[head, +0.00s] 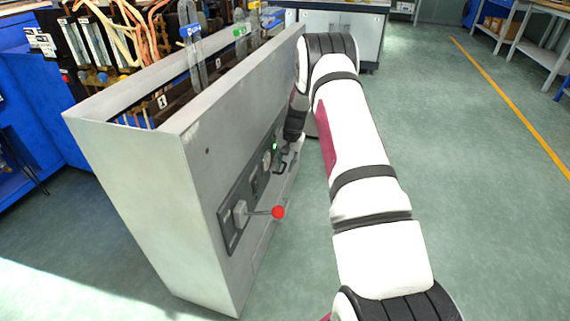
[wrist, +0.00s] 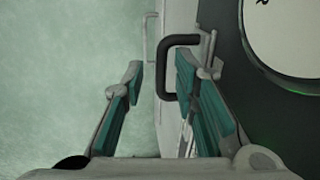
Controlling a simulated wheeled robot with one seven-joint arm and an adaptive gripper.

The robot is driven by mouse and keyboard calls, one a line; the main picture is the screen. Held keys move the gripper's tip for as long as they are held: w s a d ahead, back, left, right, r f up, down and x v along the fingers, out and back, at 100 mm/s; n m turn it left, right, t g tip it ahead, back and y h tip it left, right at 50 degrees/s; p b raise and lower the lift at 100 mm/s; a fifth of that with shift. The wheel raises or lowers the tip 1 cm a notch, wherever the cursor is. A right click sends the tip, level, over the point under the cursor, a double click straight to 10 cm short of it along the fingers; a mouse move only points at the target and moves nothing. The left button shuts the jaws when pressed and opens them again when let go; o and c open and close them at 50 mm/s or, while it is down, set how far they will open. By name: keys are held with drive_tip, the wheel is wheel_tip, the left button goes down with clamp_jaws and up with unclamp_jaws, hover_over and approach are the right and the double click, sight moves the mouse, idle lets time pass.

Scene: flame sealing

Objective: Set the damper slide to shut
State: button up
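A black U-shaped handle (wrist: 163,68) shows in the wrist view, standing out from the grey cabinet side. It also shows in the head view (head: 281,167), low on the panel past the round gauge. No readable label tells whether this handle is the damper slide. My gripper (wrist: 158,85) is open, with a wide gap between its teal-padded fingers. The bar of the handle appears between the fingers, close to the right one; I cannot tell whether they touch. In the head view my arm hides the fingers.
A lever with a red ball (head: 278,212) sticks out from the near end of the dark panel (head: 228,230). A white-faced gauge (wrist: 285,40) is right of my fingers. The grey cabinet (head: 130,180) stands left of my arm. Green floor (head: 480,190) on the right is clear.

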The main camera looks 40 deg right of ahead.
drive_tip(key=shift+a, duration=0.3)
wheel_tip(320, 180, up, 12)
drive_tip(key=s+d, duration=0.1)
drive_tip(key=shift+s+d, duration=0.3)
drive_tip(key=shift+d, duration=0.1)
idle(0.3)
